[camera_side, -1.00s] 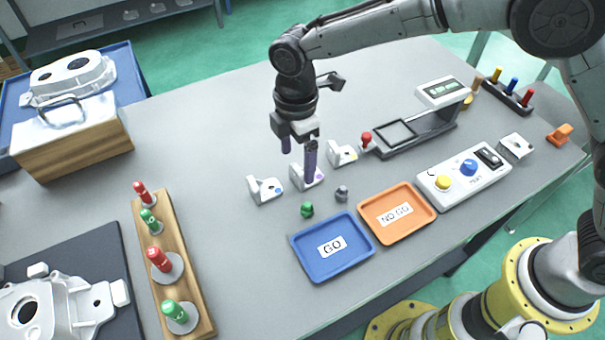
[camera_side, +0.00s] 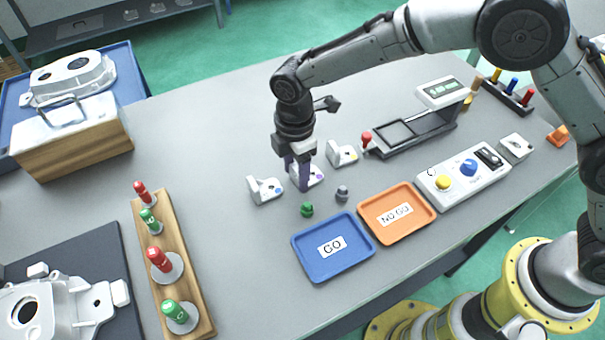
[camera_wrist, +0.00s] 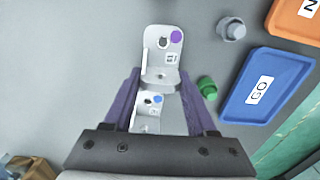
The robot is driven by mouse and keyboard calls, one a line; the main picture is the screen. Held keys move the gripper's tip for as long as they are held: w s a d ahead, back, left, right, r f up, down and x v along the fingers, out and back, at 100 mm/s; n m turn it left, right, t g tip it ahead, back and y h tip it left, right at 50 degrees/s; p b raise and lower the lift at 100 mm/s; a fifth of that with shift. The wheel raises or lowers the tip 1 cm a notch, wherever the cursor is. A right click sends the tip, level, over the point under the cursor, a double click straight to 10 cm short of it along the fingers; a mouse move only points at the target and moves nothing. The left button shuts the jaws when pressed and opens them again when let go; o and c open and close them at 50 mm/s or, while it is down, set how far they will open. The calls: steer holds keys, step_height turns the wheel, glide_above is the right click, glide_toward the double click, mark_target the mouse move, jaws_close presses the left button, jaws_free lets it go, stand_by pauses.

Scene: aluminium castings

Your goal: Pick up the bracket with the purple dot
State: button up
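The bracket with the purple dot is a small white casting (camera_side: 311,174) on the bench, partly hidden by my gripper in the side view. In the wrist view my gripper (camera_wrist: 159,72) has one finger on each side of the bracket's near end, with gaps showing. A blue-dot bracket (camera_side: 263,191) stands to the left; it also shows in the wrist view (camera_wrist: 149,104).
A yellow-dot bracket (camera_side: 341,155) stands to the right. A green plug (camera_side: 307,210) and a grey plug (camera_side: 342,193) are in front, before the blue GO tray (camera_side: 305,257) and orange NO GO tray (camera_side: 392,235).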

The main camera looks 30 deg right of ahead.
jaws_close()
steer(key=shift+r, duration=0.1)
